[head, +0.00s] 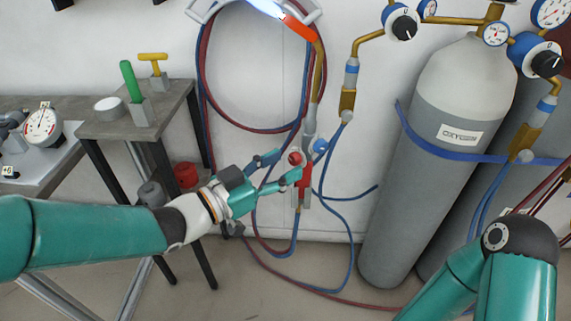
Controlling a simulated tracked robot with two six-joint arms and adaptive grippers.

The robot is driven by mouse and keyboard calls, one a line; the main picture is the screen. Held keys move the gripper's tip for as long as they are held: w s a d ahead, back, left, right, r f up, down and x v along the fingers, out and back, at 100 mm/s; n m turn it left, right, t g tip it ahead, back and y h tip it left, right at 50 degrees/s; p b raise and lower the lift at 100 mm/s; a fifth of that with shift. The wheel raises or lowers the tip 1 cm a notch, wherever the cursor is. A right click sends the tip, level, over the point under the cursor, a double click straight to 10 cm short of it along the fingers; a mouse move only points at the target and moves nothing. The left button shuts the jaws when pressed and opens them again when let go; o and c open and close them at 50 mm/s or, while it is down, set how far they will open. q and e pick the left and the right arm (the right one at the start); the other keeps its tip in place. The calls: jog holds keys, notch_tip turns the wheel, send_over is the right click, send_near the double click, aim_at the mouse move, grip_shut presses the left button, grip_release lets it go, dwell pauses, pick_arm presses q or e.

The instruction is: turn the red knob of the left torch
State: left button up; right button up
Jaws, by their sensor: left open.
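The torch (310,118) hangs upright against the white wall, its brass neck rising to a glowing orange tip with a pale flame at the top. Its red knob (295,158) sits on the left of the lower torch body, and a blue knob (320,146) sits on the right. My left gripper (286,165) is open, with its fingertips just left of the red knob. One finger is above and the other lower, near the red part of the torch; I cannot tell whether they touch. My right arm shows at the lower right, but its gripper is out of view.
A grey oxygen cylinder (432,150) with a blue strap stands on the right, gauges above it. Red and blue hoses (205,95) loop around the torch and down to the floor. A small table (95,128) with green- and yellow-handled tools stands at the left.

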pick_arm(q)
jog(key=shift+w+d, duration=0.45)
jog(key=shift+d, duration=0.1)
grip_shut()
